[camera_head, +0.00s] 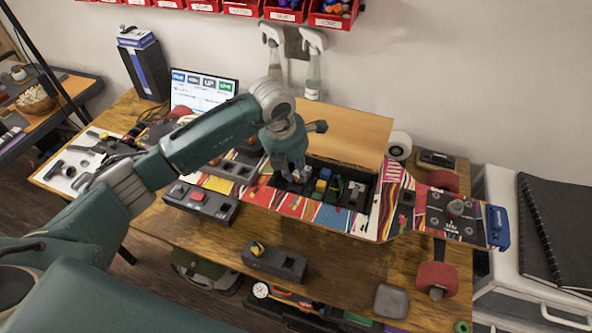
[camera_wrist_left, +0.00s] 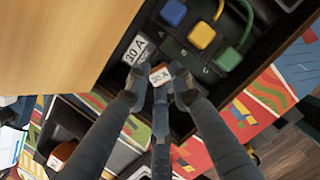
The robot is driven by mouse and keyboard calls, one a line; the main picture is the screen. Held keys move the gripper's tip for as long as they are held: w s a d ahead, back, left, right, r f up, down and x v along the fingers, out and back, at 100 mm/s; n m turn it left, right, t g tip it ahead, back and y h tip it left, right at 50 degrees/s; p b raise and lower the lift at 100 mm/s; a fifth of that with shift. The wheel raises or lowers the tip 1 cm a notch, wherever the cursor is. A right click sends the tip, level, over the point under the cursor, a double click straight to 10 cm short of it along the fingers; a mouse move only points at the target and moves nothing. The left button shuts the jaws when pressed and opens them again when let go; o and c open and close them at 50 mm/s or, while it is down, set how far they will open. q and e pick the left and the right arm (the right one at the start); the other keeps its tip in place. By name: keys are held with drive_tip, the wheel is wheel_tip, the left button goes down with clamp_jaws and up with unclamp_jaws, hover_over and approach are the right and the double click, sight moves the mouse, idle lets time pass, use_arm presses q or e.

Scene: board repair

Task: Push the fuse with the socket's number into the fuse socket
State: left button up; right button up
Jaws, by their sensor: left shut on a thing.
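My left gripper (camera_head: 292,172) reaches down into the open dark compartment of the colourful board. In the left wrist view, its fingers (camera_wrist_left: 160,82) are shut on a small fuse (camera_wrist_left: 161,75) with a white top marked 30 A and a reddish side. A white label (camera_wrist_left: 138,49) marked 30 A lies just beside the held fuse, on the compartment floor. The fuse socket itself is hidden by the fuse and fingers, so I cannot tell how far the fuse is in. My right gripper is not in view.
Blue (camera_wrist_left: 173,12), yellow (camera_wrist_left: 202,35) and green (camera_wrist_left: 228,59) plugs with cables stand close by in the compartment. The raised wooden lid (camera_head: 345,130) is behind. Dark trays (camera_head: 200,202) and (camera_head: 274,262) sit in front on the table.

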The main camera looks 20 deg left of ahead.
use_arm(q)
drive_tip(key=o, duration=1.3)
drive_tip(key=shift+r, duration=0.45)
drive_tip(key=shift+r+p, duration=0.75)
drive_tip(key=shift+r, duration=0.3)
drive_tip(key=shift+r, duration=0.2)
wheel_tip(320, 180, up, 6)
drive_tip(key=p, duration=0.3)
drive_tip(key=shift+f, duration=0.15)
